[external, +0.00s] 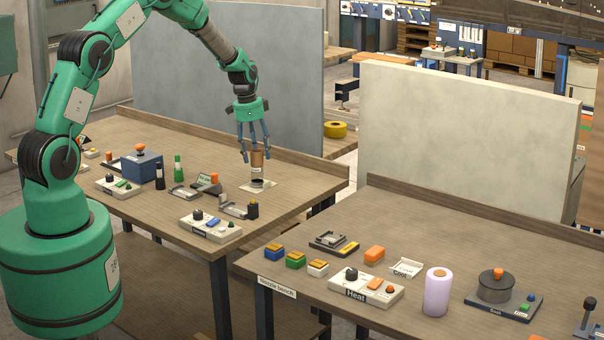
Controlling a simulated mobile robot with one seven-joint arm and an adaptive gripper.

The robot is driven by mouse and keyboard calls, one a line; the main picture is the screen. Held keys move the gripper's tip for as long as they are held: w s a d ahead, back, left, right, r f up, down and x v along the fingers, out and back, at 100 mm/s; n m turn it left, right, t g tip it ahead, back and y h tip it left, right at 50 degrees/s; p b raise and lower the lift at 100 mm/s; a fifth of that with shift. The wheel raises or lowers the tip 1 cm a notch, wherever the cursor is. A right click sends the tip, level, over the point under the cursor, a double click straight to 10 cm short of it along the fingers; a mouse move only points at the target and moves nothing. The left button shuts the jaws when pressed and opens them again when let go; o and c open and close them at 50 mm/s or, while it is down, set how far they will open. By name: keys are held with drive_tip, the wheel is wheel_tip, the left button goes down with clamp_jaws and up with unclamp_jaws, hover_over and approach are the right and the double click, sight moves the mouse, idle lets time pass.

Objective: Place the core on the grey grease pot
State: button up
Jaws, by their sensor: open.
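My gripper (255,154) points down over the back right part of the left bench, its blue-grey fingers apart. A brown upright cylinder (258,164), which looks like the core, stands between and below the fingertips. Directly under it is a small dark round pot (257,184) on a pale square plate (262,188); it may be the grey grease pot, but its label cannot be read. The core looks upright and seems to rest on this pot. Contact between fingers and core cannot be made out.
The left bench (290,175) also holds a blue box (142,166), green bottles (178,168) and a button panel (210,228). The right bench (430,225) holds a Heat panel (366,289), a lilac roll (437,292) and a lidded grey pot (495,287). Grey partitions stand behind.

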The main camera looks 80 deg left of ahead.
sight(252, 151)
wheel_tip(252, 151, up, 12)
drive_tip(key=s, duration=0.1)
drive_tip(key=shift+s+f+p, duration=0.25)
drive_tip(key=shift+s+p, duration=0.05)
drive_tip(key=shift+d, duration=0.1)
idle(0.6)
drive_tip(key=w+d+r, duration=0.3)
drive_tip(key=d+r, duration=1.2)
drive_tip(key=d, duration=0.4)
drive_tip(key=s+d+r+t, duration=0.15)
drive_tip(key=d+r, duration=0.25)
drive_tip(key=d, duration=0.4)
drive_tip(key=s+d+r, duration=0.2)
drive_tip(key=d+r, duration=0.3)
drive_tip(key=d, duration=0.3)
drive_tip(key=s+d+r+t, duration=0.1)
drive_tip(key=s+d+r, duration=0.1)
drive_tip(key=s+d, duration=0.45)
drive_tip(key=s+d+r, duration=0.2)
drive_tip(key=s+d, duration=0.2)
drive_tip(key=d, duration=0.5)
drive_tip(key=s+d+f+t, duration=0.1)
drive_tip(key=s+d, duration=0.9)
drive_tip(key=s, duration=0.3)
drive_tip(key=shift+f, duration=0.35)
